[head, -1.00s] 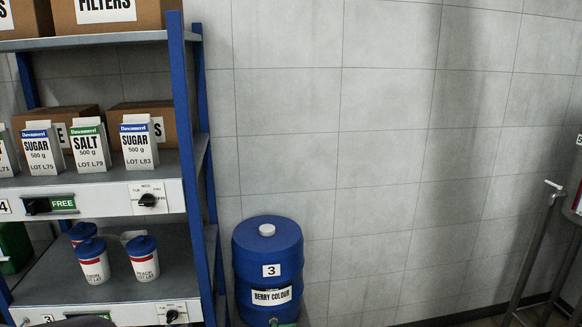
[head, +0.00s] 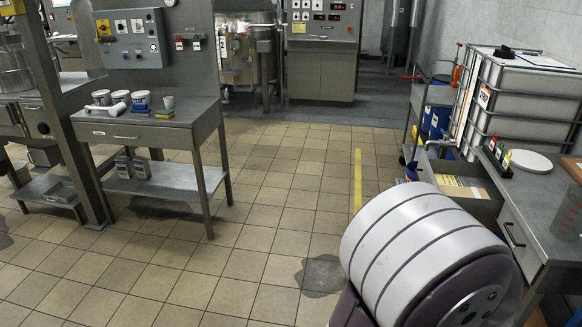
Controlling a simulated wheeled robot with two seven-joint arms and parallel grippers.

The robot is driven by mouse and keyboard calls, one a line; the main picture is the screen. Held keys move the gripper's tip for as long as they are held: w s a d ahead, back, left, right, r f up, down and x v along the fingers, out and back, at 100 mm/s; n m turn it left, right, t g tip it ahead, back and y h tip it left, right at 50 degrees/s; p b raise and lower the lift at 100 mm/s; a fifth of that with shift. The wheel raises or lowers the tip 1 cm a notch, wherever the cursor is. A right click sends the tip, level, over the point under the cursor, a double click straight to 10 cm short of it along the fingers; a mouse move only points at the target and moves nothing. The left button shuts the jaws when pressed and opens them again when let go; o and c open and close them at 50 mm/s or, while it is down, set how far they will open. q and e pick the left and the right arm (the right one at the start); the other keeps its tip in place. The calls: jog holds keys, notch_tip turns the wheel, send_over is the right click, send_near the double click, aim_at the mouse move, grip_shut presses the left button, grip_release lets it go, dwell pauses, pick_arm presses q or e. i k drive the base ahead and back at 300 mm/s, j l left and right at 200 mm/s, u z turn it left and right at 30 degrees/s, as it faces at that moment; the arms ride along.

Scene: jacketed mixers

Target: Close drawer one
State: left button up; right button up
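A nearer drawer front (head: 507,232) with a dark handle sits in the same bench and looks shut. The left table (head: 181,126) has a drawer front (head: 120,135) that looks shut. I cannot read a number on any drawer. Neither gripper is in view. A white and purple part of my own arm covers the lower right and hides some of the bench front.
A white caged tank (head: 520,100) and a shelf trolley (head: 432,100) stand beyond the right bench. Small bottles (head: 500,152), a white disc (head: 531,161) and a clear jug (head: 570,212) are on it. The tiled floor (head: 250,235) between the tables is clear.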

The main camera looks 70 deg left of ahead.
aim_at(474, 175)
jog(key=u, duration=1.5)
jog(key=i+j, duration=0.1)
jog(key=i, duration=0.6)
jog(key=i+j, duration=0.1)
jog(key=i, duration=0.65)
jog(key=i+j+z, duration=0.1)
jog(key=i, duration=0.6)
jog(key=i+j, duration=0.2)
jog(key=i, duration=0.55)
